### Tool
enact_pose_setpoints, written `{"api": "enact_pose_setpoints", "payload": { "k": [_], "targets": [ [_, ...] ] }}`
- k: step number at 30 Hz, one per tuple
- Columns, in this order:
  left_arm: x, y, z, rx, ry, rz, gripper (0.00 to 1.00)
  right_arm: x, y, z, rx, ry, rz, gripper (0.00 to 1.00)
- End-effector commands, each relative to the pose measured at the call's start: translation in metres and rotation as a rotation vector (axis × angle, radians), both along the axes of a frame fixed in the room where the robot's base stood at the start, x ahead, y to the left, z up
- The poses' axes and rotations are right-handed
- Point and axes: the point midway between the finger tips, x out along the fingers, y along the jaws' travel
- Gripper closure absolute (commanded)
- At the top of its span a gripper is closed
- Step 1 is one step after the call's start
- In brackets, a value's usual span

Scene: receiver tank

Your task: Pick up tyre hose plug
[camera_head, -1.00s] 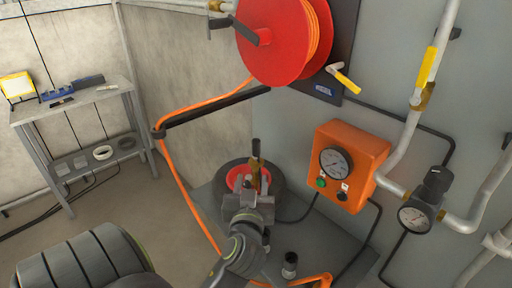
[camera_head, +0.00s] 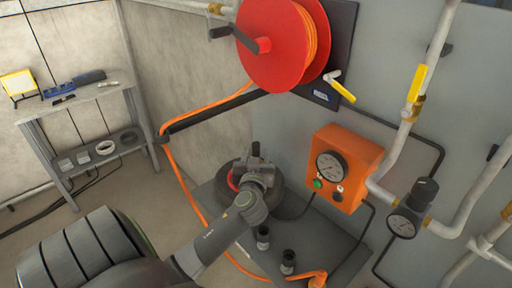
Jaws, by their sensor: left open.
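I cannot clearly make out the tyre hose plug. In the head view my left gripper (camera_head: 255,161) is open over the dark tyre with the red hub (camera_head: 232,181), which lies on the grey platform (camera_head: 315,238). The gripper hides most of the hub and whatever stands on it. I cannot tell whether its jaws touch anything. My right gripper is not in view.
An orange hose (camera_head: 178,178) hangs from the red reel (camera_head: 275,45) and runs to the platform. An orange gauge box (camera_head: 345,168), pipes (camera_head: 403,145) and a pressure gauge (camera_head: 404,222) line the right wall. A grey bench (camera_head: 85,100) stands at the left.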

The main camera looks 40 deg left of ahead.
Motion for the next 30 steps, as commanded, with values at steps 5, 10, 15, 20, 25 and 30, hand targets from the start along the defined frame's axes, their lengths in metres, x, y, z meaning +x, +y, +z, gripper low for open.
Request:
{"api": "enact_pose_setpoints", "payload": {
  "k": [5, 10, 15, 20, 25, 30],
  "targets": [
    [0.0124, 0.0109, 0.0005, 0.0, 0.003, 0.001, 0.55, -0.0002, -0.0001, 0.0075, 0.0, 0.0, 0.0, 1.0],
    [0.0141, 0.0125, -0.0011, -0.001, 0.002, 0.0, 0.55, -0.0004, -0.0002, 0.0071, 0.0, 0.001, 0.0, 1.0],
    [0.0139, 0.0124, -0.0011, -0.001, 0.002, 0.0, 0.62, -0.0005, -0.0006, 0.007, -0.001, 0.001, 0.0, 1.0],
    [0.0138, 0.0122, -0.0012, -0.001, 0.002, 0.001, 0.83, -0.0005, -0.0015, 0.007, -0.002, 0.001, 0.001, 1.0],
    [0.0138, 0.0122, -0.0012, -0.002, 0.002, 0.001, 1.0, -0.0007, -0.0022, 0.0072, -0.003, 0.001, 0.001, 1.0],
    [0.0137, 0.0121, -0.0009, -0.001, 0.002, 0.0, 1.0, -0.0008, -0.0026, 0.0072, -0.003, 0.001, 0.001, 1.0]
  ]
}}
